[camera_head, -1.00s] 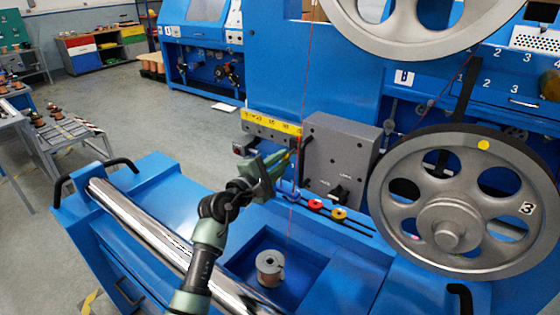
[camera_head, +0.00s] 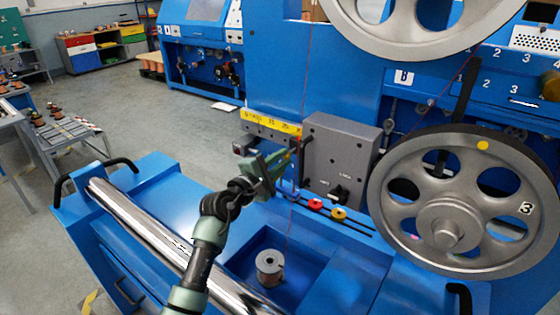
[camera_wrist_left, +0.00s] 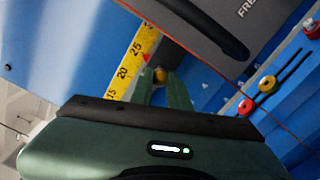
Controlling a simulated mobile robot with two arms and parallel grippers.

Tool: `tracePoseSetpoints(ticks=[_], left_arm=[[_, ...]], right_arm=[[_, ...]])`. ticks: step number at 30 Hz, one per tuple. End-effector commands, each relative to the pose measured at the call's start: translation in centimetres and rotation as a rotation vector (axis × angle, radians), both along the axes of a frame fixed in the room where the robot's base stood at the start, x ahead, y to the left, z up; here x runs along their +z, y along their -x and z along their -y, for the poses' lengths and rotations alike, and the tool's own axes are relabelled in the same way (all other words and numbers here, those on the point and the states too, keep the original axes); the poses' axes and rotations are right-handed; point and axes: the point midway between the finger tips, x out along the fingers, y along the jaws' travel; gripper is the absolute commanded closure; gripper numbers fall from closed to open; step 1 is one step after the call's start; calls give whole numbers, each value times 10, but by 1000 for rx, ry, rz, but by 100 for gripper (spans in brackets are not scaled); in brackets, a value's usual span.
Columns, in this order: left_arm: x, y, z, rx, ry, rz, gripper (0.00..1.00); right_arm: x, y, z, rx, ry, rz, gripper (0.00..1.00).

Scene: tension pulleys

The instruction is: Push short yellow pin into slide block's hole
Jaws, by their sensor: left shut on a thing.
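My left gripper (camera_head: 287,162) is in front of the grey box, just below the yellow scale. In the left wrist view its two fingers (camera_wrist_left: 161,82) are closed around a small yellow pin (camera_wrist_left: 160,76), whose round end shows between the fingertips. The pin points toward the dark part below the scale, near a small red pointer (camera_wrist_left: 146,58). The slide block and its hole are not clearly visible behind the fingertips, so I cannot tell whether the pin is in the hole. My right gripper is not in view.
The grey box (camera_head: 342,150) with a black handle stands right of the gripper. The yellow scale (camera_head: 268,123) runs left of it. A red knob (camera_head: 314,204) and a yellow knob (camera_head: 338,214) sit in slots below. A thin red wire passes close to the gripper.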

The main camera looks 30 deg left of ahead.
Motion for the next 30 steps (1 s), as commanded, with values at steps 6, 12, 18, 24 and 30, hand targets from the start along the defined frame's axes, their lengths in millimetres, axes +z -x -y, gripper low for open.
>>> tracePoseSetpoints(ticks=[6, 12, 18, 24, 30], left_arm=[[0, -8, 1, 0, 0, 1, 100], [0, -15, 2, 0, 0, 1, 100], [0, -22, 3, 0, -2, 0, 100], [0, -25, 3, 0, -2, 0, 100], [0, -25, 3, 0, -1, 1, 100]], right_arm=[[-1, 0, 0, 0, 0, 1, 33], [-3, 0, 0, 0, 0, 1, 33], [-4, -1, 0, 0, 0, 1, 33], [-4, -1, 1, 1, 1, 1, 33], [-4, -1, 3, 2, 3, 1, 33]])
